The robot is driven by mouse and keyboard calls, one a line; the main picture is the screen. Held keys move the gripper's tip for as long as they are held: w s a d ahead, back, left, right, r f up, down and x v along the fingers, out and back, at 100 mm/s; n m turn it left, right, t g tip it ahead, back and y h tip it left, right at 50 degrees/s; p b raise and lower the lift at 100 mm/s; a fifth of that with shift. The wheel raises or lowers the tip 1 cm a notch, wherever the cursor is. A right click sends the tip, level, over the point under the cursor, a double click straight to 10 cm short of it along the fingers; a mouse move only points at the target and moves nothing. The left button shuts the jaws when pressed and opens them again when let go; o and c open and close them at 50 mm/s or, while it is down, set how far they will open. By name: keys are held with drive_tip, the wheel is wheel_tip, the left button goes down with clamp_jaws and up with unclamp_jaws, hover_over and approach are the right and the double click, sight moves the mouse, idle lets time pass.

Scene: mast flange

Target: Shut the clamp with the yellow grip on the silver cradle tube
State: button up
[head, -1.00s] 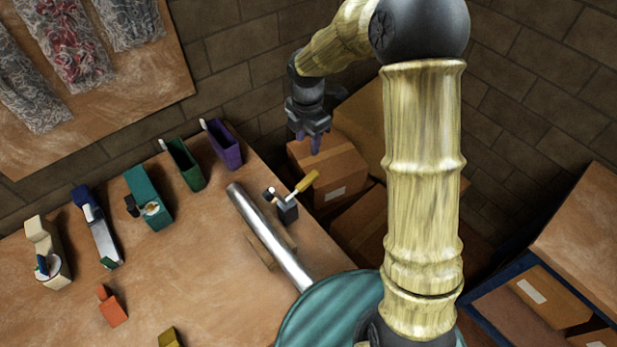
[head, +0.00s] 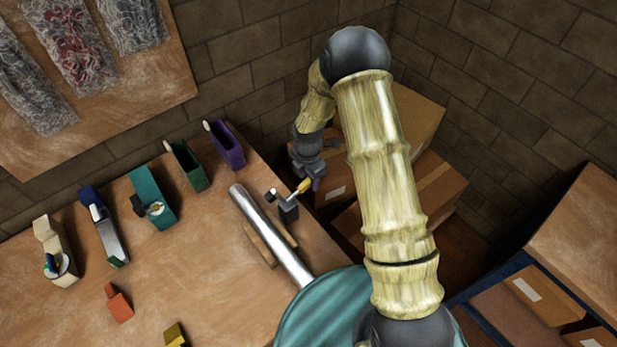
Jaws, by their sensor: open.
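The silver cradle tube (head: 272,238) lies slantwise in a wooden cradle (head: 262,246) near the right end of the workbench. The clamp (head: 288,210) has a dark block body beside the tube's right side. Its lever, with the yellow grip (head: 304,186), slants up and to the right, away from the tube. My gripper (head: 314,178) is open at the yellow grip, and its fingers point down. The fingers partly overlap the grip's end in the picture. I cannot tell whether they touch it or lie around it.
Purple (head: 228,147), green (head: 187,166) and teal (head: 152,198) holders stand along the back of the bench. A blue plane-like tool (head: 104,229) and a cream tape dispenser (head: 54,252) stand at left. Orange (head: 118,303) and yellow (head: 175,335) blocks lie in front. Cardboard boxes (head: 335,190) sit behind my gripper.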

drive_tip(key=shift+f, duration=0.6)
clamp_jaws()
